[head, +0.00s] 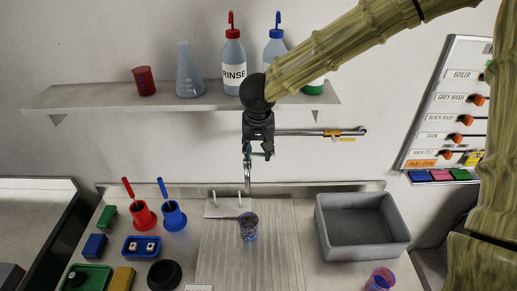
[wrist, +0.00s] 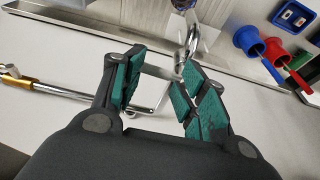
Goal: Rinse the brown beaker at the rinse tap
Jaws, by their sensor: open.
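A small clear beaker with brownish and dark blue mottling (head: 249,228) stands upright on the ribbed drainboard (head: 222,262), below the rinse tap. The beaker's edge also shows at the top of the wrist view (wrist: 183,4). The tap's metal spout (head: 247,182) hangs down from the wall above it. My gripper (head: 257,153) is open with nothing held, high above the beaker and in front of the tap pipe. In the wrist view its green-padded fingers (wrist: 160,65) are spread, with the curved spout (wrist: 192,42) seen beyond them. Part of the tap is hidden behind my gripper.
A yellow-marked lever (head: 345,132) sits on the pipe at right. Above, a shelf (head: 110,98) holds bottles and a flask. A grey basin (head: 362,232) and a pink-purple beaker (head: 380,279) stand right. Red and blue cups (head: 173,217) stand left.

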